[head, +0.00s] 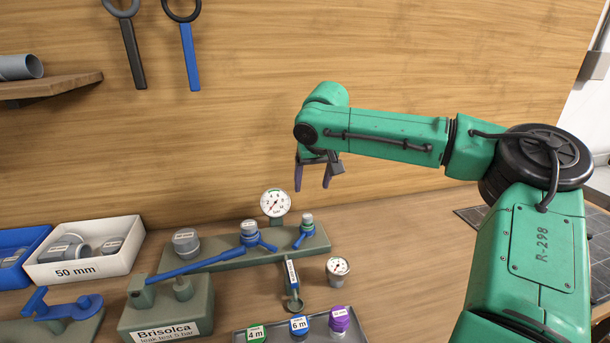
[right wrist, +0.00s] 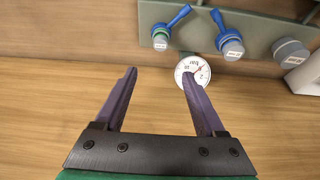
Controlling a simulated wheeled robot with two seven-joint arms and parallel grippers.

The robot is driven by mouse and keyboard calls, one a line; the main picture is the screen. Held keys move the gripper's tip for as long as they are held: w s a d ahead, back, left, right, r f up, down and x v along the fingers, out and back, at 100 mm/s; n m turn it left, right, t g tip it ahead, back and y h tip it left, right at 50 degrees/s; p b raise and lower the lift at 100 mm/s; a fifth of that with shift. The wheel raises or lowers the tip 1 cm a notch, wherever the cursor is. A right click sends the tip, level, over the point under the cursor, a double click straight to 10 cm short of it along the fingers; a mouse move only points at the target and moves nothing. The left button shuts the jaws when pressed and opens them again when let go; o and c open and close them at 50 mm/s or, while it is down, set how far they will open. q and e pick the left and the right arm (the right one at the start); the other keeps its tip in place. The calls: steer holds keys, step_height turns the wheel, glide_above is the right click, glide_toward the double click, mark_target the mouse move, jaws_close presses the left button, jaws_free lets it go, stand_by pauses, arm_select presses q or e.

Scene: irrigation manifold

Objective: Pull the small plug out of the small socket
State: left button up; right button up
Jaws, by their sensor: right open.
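The small plug (head: 307,218) is a grey cap seated in the small socket (head: 307,232), which has a green ring and a blue lever, at the right end of the grey-green manifold (head: 220,262). In the right wrist view the small plug (right wrist: 160,45) shows at the upper middle, below the small socket's green ring (right wrist: 160,32). My right gripper (head: 313,184) is open and empty, fingers pointing down, above the small plug and apart from it. It also shows in the right wrist view (right wrist: 159,74). My left gripper is not in view.
A pressure gauge (head: 275,203) stands behind the manifold, close to the small socket. A medium plug (head: 249,227) and a large plug (head: 186,237) sit to the left. A loose gauge (head: 338,267) and a tray (head: 356,328) with coloured caps are in front. The bench right of the manifold is clear.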

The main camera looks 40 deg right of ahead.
glide_toward(308, 216)
steer(key=x, duration=0.8)
steer(key=shift+f+p, duration=0.1)
steer(key=shift+p, duration=0.2)
steer(key=shift+f, duration=0.2)
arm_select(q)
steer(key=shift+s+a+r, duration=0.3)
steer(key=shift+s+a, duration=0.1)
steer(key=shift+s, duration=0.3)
arm_select(e)
steer(key=shift+w+f, duration=0.1)
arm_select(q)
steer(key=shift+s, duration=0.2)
arm_select(e)
jaws_close()
arm_select(q)
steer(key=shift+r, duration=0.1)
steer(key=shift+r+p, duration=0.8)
steer(key=shift+p, duration=0.1)
arm_select(e)
steer(key=shift+r, duration=1.05)
